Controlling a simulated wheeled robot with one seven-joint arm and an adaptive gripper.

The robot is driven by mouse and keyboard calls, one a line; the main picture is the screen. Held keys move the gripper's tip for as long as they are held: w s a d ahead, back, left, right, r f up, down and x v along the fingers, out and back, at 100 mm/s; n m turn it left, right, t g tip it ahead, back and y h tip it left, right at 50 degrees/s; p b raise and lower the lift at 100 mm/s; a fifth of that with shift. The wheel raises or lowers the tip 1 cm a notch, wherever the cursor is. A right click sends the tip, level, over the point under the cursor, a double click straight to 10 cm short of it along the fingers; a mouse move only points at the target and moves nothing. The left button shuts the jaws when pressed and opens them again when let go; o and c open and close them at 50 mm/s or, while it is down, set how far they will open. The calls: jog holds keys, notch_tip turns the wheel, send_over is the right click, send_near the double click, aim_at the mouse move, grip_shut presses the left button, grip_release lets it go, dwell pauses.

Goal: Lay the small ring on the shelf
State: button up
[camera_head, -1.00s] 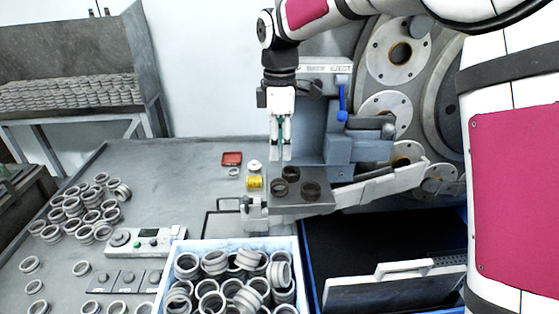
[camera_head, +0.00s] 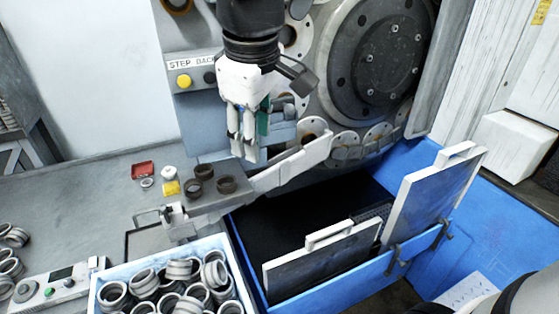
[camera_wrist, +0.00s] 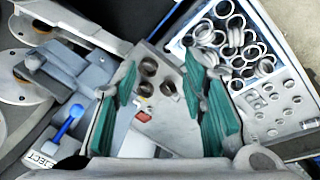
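My gripper (camera_head: 245,150) hangs over the machine area, above and right of the dark rings. In the wrist view my gripper (camera_wrist: 160,75) shows two green finger pads wide apart with nothing between them. Three dark brown rings, a back one (camera_head: 204,171), a left one (camera_head: 195,187) and a right one (camera_head: 226,184), sit on a small grey plate (camera_head: 212,193) that looks like a shelf. They also show in the wrist view (camera_wrist: 167,87). A small light grey ring (camera_head: 147,183) lies on the table beside a yellow object. I cannot tell which is the task's small ring.
A red tray (camera_head: 142,169), a white round piece (camera_head: 169,173) and a yellow object (camera_head: 170,188) stand left of the plate. A light box (camera_head: 232,274) of grey rings is in front. A blue bin (camera_head: 320,287) and grinder discs (camera_head: 375,55) are right.

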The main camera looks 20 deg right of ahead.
jog(key=s+d+f+m+t, duration=0.1)
jog(key=s+d+f+m, duration=0.1)
jog(key=s+m, duration=0.2)
jog(key=s+d+f+m+t, duration=0.1)
jog(key=s+d+m, duration=0.2)
jog(key=s, duration=0.6)
jog(key=shift+s+f+m+y, duration=0.15)
jog(key=shift+f+m+y, duration=0.25)
jog(key=shift+m, duration=0.1)
